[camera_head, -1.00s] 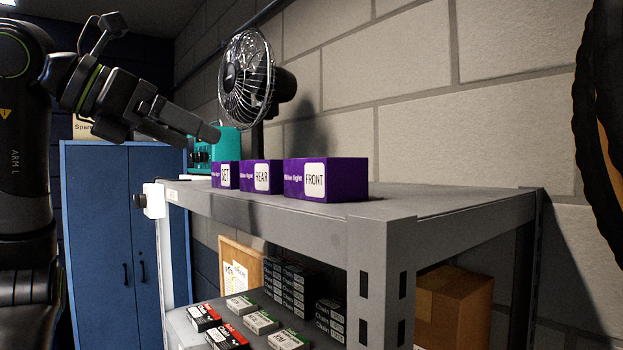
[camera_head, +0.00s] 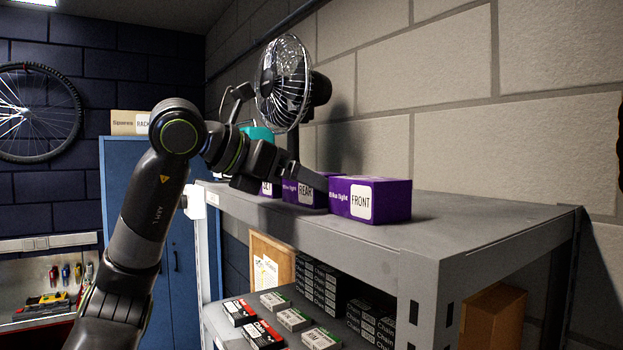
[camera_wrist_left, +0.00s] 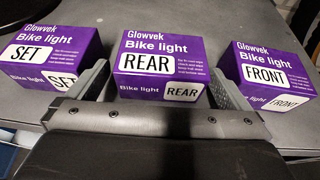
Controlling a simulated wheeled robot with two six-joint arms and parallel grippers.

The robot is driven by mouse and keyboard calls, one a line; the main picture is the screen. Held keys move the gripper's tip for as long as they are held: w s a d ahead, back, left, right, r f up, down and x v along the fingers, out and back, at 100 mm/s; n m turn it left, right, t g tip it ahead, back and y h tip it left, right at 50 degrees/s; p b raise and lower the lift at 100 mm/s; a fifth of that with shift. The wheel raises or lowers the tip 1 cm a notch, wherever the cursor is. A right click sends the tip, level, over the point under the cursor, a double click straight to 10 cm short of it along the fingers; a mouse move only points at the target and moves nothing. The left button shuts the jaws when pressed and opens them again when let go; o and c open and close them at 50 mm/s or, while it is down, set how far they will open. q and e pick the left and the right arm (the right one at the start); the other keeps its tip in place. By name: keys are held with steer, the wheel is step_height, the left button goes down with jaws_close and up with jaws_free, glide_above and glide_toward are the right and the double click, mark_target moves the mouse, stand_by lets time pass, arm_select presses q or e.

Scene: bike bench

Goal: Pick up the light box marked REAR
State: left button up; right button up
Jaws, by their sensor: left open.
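The purple REAR light box (camera_head: 306,192) stands on the shelf top between the SET box (camera_head: 267,188) and the FRONT box (camera_head: 370,199). My left gripper (camera_head: 308,178) is at the REAR box and partly covers it in the head view. In the left wrist view the REAR box (camera_wrist_left: 160,62) sits straight ahead, between the two open fingers (camera_wrist_left: 158,85). One finger lies in the gap beside the SET box (camera_wrist_left: 58,58), the other in the gap beside the FRONT box (camera_wrist_left: 265,65). Contact with the box cannot be told. My right gripper is not in view.
A metal fan (camera_head: 285,85) stands behind the boxes near the wall, with a teal object (camera_head: 257,133) beside it. The grey shelf top (camera_head: 470,225) is clear to the right of the FRONT box. Small cartons (camera_head: 293,319) lie on the lower shelf.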

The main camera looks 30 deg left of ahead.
arm_select(q)
steer(key=x, duration=0.2)
steer(key=p+x, duration=0.1)
steer(key=shift+w+d, duration=0.25)
steer(key=shift+w, duration=0.15)
steer(key=shift+s+a, duration=0.1)
steer(key=shift+s, duration=0.05)
steer(key=shift+c, duration=0.8)
steer(key=c, duration=0.7)
steer(key=shift+r, duration=0.15)
steer(key=shift+c, duration=0.2)
